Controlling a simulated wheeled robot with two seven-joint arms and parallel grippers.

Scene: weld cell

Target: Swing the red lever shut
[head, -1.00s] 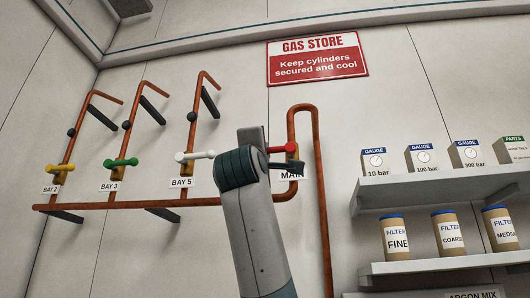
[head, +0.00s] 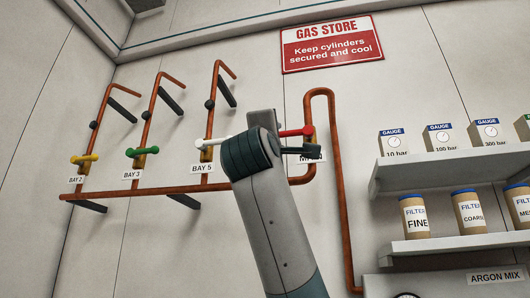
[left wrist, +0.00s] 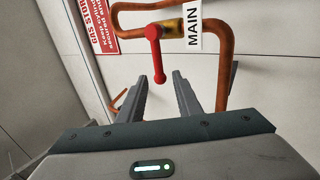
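The red lever (head: 296,132) sits on the copper pipe's yellow MAIN valve and points left from it in the head view. In the left wrist view the red lever (left wrist: 155,52) hangs down from its pivot, beside the yellow valve body (left wrist: 173,26) and the MAIN label (left wrist: 194,26). My left gripper (head: 314,151) is just below the lever in the head view and partly hides the MAIN label. In the left wrist view my left gripper (left wrist: 161,77) is open, with the lever's end between its fingertips. I cannot tell whether they touch. My right gripper is not in view.
Yellow (head: 84,158), green (head: 142,152) and white (head: 211,142) levers stand on pipes to the left. Shelves (head: 450,168) with gauge boxes and filter jars are at the right. A copper pipe (head: 342,200) runs down right of the MAIN valve.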

